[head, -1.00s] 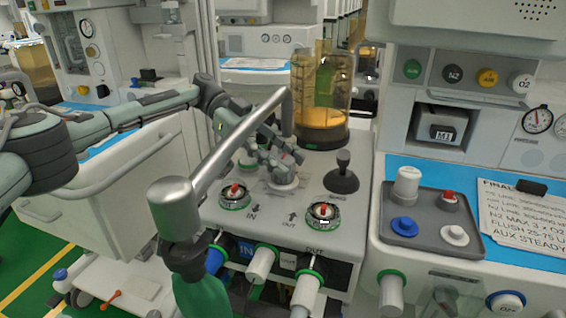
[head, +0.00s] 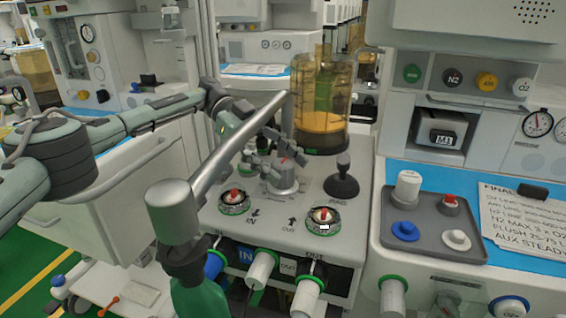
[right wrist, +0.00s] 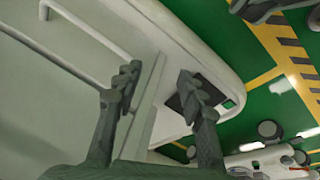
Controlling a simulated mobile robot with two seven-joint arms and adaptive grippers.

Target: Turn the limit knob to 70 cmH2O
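A grey-white knob on a round base (head: 284,186), apparently the limit knob, stands on the white cart top, with a small red mark at its top. Its scale is too small to read. My left gripper (head: 270,152) is at the knob's upper left, its fingers spread apart with the knob's top partly between or just beside them. I cannot tell whether they touch it. In the right wrist view my right gripper (right wrist: 158,92) is open and empty, over a white cart side and the green floor.
Two red-topped green-ringed valves (head: 234,203) (head: 323,219) sit in front of the knob. A black lever (head: 342,178) is at its right and an amber canister (head: 321,110) behind. A thick grey tube (head: 225,155) crosses in front. A grey tray (head: 430,225) lies right.

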